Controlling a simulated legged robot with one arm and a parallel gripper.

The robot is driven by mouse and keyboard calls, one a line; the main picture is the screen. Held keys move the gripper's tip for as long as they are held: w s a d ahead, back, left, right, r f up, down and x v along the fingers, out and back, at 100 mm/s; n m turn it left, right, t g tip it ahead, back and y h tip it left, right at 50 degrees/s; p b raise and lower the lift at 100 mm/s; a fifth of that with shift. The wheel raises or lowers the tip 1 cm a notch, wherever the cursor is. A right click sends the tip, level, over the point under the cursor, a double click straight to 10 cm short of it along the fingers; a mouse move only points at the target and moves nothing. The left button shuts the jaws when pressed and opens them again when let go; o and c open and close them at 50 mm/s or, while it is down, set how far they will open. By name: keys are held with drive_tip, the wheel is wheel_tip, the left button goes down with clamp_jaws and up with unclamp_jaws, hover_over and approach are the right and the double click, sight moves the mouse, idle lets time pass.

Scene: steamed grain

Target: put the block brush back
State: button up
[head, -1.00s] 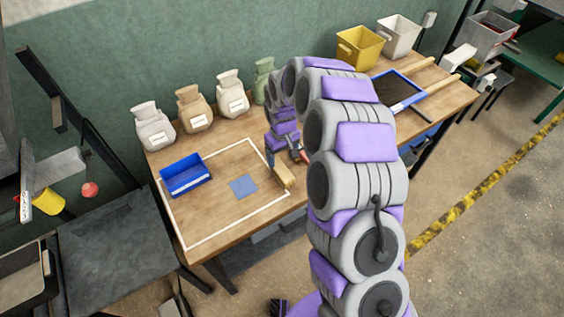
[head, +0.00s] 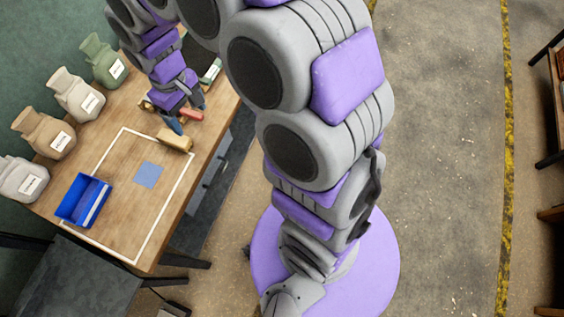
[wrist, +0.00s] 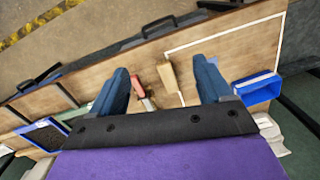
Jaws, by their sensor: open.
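The block brush, a pale wooden block (head: 174,139), lies on the wooden table at the right edge of a white outline. In the wrist view the brush (wrist: 168,79) shows between the two fingers, beyond the jaw base. My gripper (head: 188,117) is open and empty, just behind the brush and apart from it as far as I can see. In the wrist view my gripper (wrist: 162,66) has its blue fingers spread wide. A flat blue square (head: 148,175) lies inside the outline, left of the brush.
A red-handled tool (head: 191,115) lies close behind the brush, also between the fingers in the wrist view (wrist: 141,92). A blue bin (head: 83,200) stands at the left of the outline. Several labelled sacks (head: 76,94) line the wall side. The outline's front part is clear.

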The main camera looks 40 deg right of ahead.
drive_tip(key=s+d+r+m, duration=0.1)
drive_tip(key=s+d+r, duration=0.1)
drive_tip(key=s, duration=0.6)
drive_tip(key=s+d+r+m, duration=0.1)
drive_tip(key=s+d, duration=0.3)
drive_tip(key=s, duration=0.5)
drive_tip(key=s+d+r+m+g, duration=0.1)
drive_tip(key=s+d+r+m, duration=0.1)
drive_tip(key=s, duration=0.7)
drive_tip(key=shift+d+r+m, duration=0.35)
drive_tip(key=shift+d+m, duration=0.05)
drive_tip(key=shift+d, duration=0.05)
